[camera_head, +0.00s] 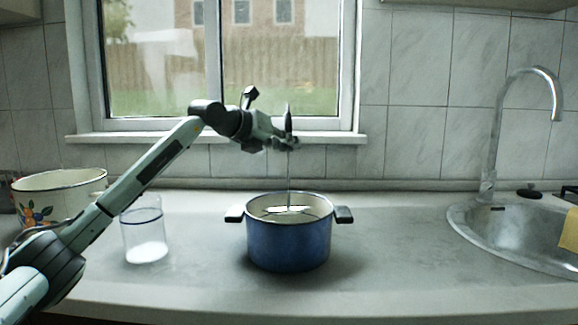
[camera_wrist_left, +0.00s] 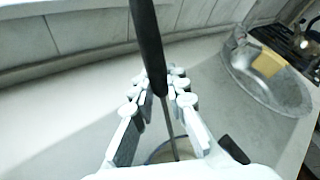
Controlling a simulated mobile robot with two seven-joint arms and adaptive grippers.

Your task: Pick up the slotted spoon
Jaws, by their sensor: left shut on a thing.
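The slotted spoon (camera_head: 289,165) is upright above the blue pot, with a dark handle and a thin metal shaft. Its lower end is at or inside the pot's opening; I cannot tell whether it touches the bottom. The blue enamel pot (camera_head: 288,245) with two dark side handles stands on the counter. My left gripper (camera_head: 287,143) is shut on the spoon's handle, above the pot. In the left wrist view, the dark handle (camera_wrist_left: 148,45) passes between the fingers (camera_wrist_left: 160,100), and the shaft runs down toward the pot. My right gripper is in neither view.
A clear glass (camera_head: 144,235) with white contents stands left of the pot. A cream pot with a fruit pattern (camera_head: 58,200) is at the far left. A sink (camera_head: 520,240) with a tall faucet (camera_head: 497,130) is at the right. The counter between pot and sink is clear.

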